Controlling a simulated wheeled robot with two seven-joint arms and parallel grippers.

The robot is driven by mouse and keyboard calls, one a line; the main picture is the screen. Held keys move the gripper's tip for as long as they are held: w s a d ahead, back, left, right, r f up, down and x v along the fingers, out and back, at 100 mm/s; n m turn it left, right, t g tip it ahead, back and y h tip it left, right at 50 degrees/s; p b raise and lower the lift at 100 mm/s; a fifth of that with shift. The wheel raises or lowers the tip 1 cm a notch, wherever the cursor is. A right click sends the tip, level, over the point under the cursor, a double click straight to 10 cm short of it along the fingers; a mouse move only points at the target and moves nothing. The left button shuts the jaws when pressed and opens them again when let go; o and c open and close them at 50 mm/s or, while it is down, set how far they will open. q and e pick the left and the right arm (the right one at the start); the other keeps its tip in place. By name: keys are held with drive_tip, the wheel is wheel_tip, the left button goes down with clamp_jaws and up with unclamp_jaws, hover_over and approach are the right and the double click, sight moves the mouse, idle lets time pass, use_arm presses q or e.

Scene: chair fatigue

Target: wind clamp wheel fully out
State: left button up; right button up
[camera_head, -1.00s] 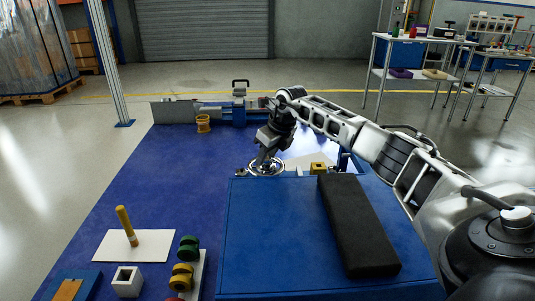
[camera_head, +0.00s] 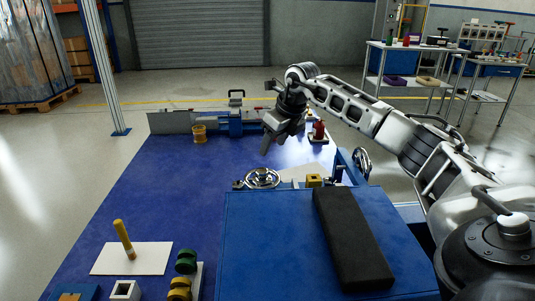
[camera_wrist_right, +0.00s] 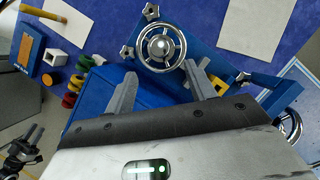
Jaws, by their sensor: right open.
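A chrome spoked handwheel (camera_head: 263,178) lies flat at the far edge of the blue bench fixture (camera_head: 262,245). In the right wrist view the wheel (camera_wrist_right: 160,32) shows its round hub and rim, just beyond my fingertips. My right gripper (camera_head: 268,145) is above and behind the wheel, apart from it. Its two fingers (camera_wrist_right: 160,72) are spread and empty in the wrist view. A second, upright handwheel (camera_head: 361,162) is on the fixture's right side, and part of it shows in the wrist view (camera_wrist_right: 290,125).
A black pad (camera_head: 350,240) lies on the fixture. Star knobs (camera_wrist_right: 151,11) and a yellow block (camera_head: 314,181) sit near the flat wheel. A yellow-handled tool (camera_head: 123,238) and colored spools (camera_head: 186,262) are at front left. The blue mat's middle left is clear.

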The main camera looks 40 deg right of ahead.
use_arm(q)
wheel_tip(320, 180, up, 3)
drive_tip(key=shift+w+a+r+t+p, duration=0.1)
drive_tip(key=shift+a+t+p, duration=0.05)
drive_tip(key=shift+t+p, duration=0.3)
use_arm(e)
drive_tip(key=v, duration=0.6)
use_arm(q)
drive_tip(key=shift+f, duration=0.2)
